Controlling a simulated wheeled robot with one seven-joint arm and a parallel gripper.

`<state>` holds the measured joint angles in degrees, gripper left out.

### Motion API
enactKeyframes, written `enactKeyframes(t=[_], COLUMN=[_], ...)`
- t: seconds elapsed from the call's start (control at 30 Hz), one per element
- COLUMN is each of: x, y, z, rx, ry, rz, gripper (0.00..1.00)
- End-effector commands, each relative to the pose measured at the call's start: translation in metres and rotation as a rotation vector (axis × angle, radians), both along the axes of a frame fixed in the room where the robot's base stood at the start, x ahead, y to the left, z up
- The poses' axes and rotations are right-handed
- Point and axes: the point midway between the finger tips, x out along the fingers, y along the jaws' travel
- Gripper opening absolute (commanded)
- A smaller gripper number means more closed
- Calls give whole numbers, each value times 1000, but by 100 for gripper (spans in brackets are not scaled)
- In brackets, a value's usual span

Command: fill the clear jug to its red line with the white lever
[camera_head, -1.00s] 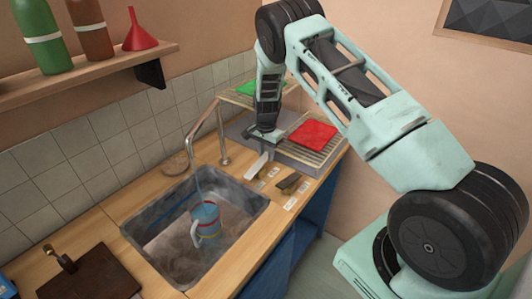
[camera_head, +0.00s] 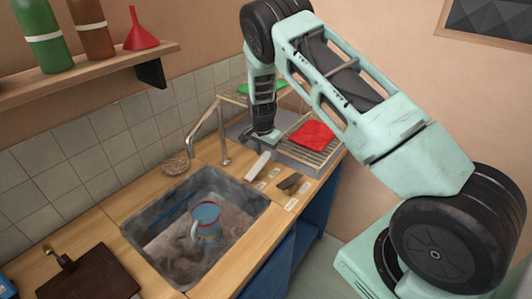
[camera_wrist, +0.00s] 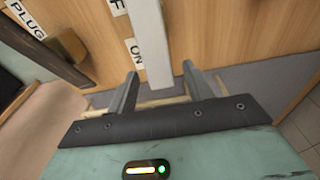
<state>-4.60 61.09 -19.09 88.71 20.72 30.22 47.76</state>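The clear jug (camera_head: 206,222) stands upright in the sink (camera_head: 165,243), with blue water showing in it. Its red line is too small to place exactly against the water level. No stream shows below the tap (camera_head: 205,125). The white lever (camera_head: 258,165) lies on the counter right of the sink, and it shows in the wrist view (camera_wrist: 147,35). My gripper (camera_head: 263,139) is just behind the lever. In the wrist view my gripper (camera_wrist: 160,72) has its fingers spread either side of the lever's near end, with gaps showing.
A dark lever (camera_head: 289,183) and several labels sit right of the white lever. A brown scrubber (camera_head: 176,164) lies by the tap. A dark board (camera_head: 88,278) is at front left.

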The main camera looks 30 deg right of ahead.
Motion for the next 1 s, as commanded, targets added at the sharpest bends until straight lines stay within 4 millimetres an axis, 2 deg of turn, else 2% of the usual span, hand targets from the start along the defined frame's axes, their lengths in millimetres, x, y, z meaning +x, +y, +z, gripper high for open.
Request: enactKeyframes(t=[0.13, 0.27, 0.37, 0.8, 1.0], x=[0, 0, 0, -4, -6], y=[0, 2, 5, 16, 19], z=[2, 13, 30, 130, 161], rx=[0, 0, 0, 1, 1], ry=[0, -1, -4, -6, -2], rz=[0, 1, 1, 2, 0], gripper=[51, 51, 51, 51, 51])
